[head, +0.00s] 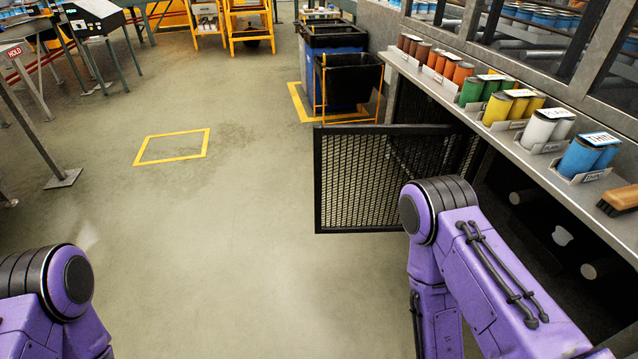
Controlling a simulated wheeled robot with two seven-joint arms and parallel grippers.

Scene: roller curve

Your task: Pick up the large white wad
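A small white shape (562,236) shows in the dark space under the counter at the right, between two pale round ends. It is too small to tell whether it is the large white wad. No other wad is plain to see. My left arm (45,300) comes in at the lower left and my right arm (460,260) at the lower right. Both grippers are out of view. My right arm hides part of the cabinet opening.
A black mesh door (350,175) stands open from the counter (455,98), which bears several coloured cans (592,152) and a brush (620,200). A black bin (348,85) stands behind the door. The floor (230,240) at centre left is clear.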

